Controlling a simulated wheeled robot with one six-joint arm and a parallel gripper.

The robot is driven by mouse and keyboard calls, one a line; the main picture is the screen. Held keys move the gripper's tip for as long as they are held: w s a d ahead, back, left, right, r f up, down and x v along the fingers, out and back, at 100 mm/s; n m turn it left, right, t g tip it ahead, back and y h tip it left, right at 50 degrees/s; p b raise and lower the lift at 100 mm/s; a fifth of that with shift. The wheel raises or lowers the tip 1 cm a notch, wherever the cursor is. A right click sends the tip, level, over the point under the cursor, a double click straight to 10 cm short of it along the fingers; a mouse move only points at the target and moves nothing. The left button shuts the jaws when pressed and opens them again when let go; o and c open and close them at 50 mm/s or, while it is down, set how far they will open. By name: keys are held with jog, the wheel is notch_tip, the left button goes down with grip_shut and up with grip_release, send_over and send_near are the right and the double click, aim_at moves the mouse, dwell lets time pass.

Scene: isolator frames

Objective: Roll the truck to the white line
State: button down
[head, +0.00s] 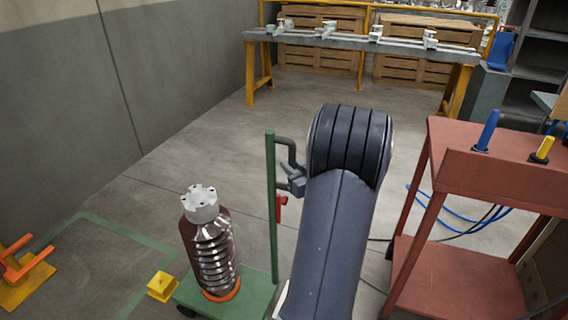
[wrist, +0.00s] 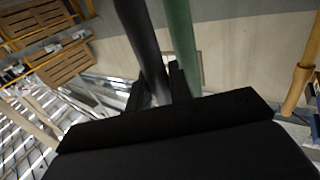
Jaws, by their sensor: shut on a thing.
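The truck is a low green platform (head: 190,291) with a green upright post (head: 271,210) and a dark grey handle (head: 285,143). A brown ribbed insulator (head: 213,250) with a grey metal cap stands upright on the platform, an orange ring at its foot. My gripper (head: 297,182) is shut on the handle beside the post, partly hidden by my arm. In the wrist view the gripper fingers (wrist: 160,88) close around the dark handle bar (wrist: 140,40), with the green post (wrist: 181,45) just behind. I cannot make out a white line on the floor.
A red cart (head: 445,275) stands close on the right, with blue hoses (head: 455,212) on the floor. A yellow block (head: 161,286) lies left of the truck, near a green floor line (head: 120,235). A long bench (head: 350,43) stands at the back. The floor between is clear.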

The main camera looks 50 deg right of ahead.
jog(key=shift+s+d+f, duration=0.1)
jog(key=shift+s, duration=0.25)
jog(key=c, duration=1.3)
grip_release()
jog(key=shift+c, duration=0.2)
jog(key=s+a+p, duration=0.1)
jog(key=s+a, duration=0.1)
jog(key=s, duration=0.8)
jog(key=shift+s+p, duration=0.25)
jog(key=shift+p, duration=0.1)
